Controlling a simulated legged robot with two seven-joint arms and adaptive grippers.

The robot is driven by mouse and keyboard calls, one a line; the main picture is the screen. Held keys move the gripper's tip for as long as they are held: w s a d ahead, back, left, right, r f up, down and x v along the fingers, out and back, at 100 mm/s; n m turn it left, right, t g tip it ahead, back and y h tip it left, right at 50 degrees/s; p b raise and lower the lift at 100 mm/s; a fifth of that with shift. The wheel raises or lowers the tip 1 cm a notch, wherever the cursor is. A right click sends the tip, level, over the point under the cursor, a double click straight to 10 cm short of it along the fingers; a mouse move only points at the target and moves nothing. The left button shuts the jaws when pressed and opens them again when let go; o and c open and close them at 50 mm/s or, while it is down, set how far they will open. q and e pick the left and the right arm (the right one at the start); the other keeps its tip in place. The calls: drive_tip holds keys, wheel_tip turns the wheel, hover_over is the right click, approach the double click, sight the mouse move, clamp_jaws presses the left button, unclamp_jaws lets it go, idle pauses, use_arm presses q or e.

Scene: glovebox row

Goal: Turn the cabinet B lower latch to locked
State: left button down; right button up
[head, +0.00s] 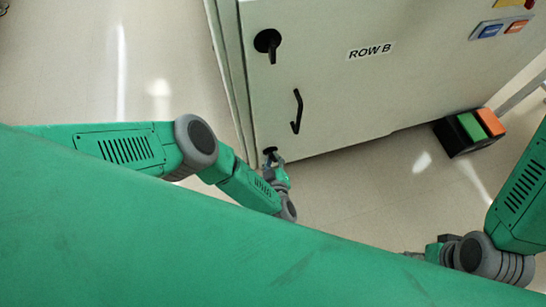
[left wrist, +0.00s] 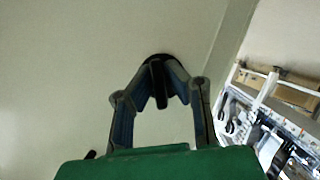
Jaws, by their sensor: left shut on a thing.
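The cabinet (head: 325,75) labelled ROW B is a pale door panel. Its lower latch (head: 269,151) is a small black knob near the door's bottom left corner. In the left wrist view the latch (left wrist: 158,82) shows a dark round base and a black bar between my fingertips. My left gripper (head: 274,160) is at the lower latch, and it also shows in the left wrist view (left wrist: 160,88), its fingers closed in on both sides of the bar. The right arm is at the lower right; its gripper end (head: 430,251) is partly hidden behind my green body.
An upper black latch (head: 268,42) with its bar pointing down and a black door handle (head: 296,111) are above. A black box with green and orange tops (head: 468,132) stands on the floor at right.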

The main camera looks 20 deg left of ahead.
use_arm(q)
drive_tip(key=m+y, duration=0.1)
drive_tip(key=m, duration=0.1)
drive_tip(key=m+g+y+b, duration=0.1)
drive_tip(key=shift+m+g, duration=0.3)
drive_tip(key=shift+m, duration=0.1)
idle(0.4)
drive_tip(key=c, duration=1.6)
unclamp_jaws()
drive_tip(key=shift+c, duration=0.2)
drive_tip(key=v, duration=0.7)
drive_tip(key=shift+s+d, duration=0.15)
drive_tip(key=shift+d, duration=0.1)
